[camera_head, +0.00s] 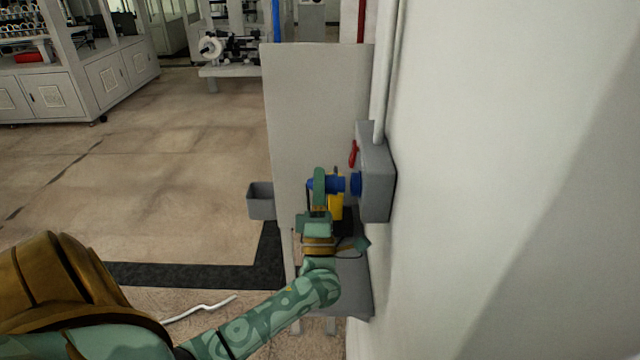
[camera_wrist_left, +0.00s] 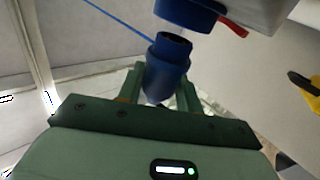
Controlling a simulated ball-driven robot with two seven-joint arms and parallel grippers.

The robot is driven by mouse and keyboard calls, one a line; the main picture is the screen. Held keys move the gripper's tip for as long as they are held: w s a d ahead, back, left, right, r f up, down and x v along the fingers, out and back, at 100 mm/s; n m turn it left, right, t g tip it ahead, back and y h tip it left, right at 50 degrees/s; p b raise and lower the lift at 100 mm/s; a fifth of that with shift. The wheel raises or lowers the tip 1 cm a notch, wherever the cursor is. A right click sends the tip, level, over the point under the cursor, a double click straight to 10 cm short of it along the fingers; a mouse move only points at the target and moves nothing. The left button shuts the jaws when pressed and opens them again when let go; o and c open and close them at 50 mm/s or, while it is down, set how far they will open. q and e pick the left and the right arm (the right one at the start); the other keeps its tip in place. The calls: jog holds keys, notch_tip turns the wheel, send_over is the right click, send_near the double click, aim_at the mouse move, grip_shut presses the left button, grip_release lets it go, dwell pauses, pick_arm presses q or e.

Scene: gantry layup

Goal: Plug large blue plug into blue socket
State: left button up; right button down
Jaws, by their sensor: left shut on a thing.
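My left gripper (camera_head: 318,190) is shut on the large blue plug (camera_head: 333,184), in front of the grey wall box. The blue socket (camera_head: 356,184) sticks out from the left face of that box. In the left wrist view the plug (camera_wrist_left: 166,72) is between the fingers of my left gripper (camera_wrist_left: 160,88), with its open dark end toward the blue socket (camera_wrist_left: 188,12). A small gap shows between plug and socket there, and the plug looks slightly offset from it. My right gripper is not in view.
The grey box (camera_head: 378,170) on the white wall carries a red lever (camera_head: 353,153) above the socket. A yellow object (camera_head: 336,207) is just below the plug. A grey bin (camera_head: 261,201) is fixed to the left of the pale panel (camera_head: 315,100). Open floor lies left.

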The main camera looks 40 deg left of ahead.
pick_arm(q)
jog(key=shift+w+d, duration=0.5)
jog(key=shift+d, duration=0.1)
jog(key=shift+w+d+b, duration=0.35)
jog(key=shift+d+b, duration=0.05)
dwell(0.3)
jog(key=o, duration=1.1)
jog(key=shift+w+d, duration=0.1)
jog(key=b+v, duration=0.6)
jog(key=v, duration=1)
jog(key=shift+d+f, duration=0.1)
jog(key=shift+f, duration=0.05)
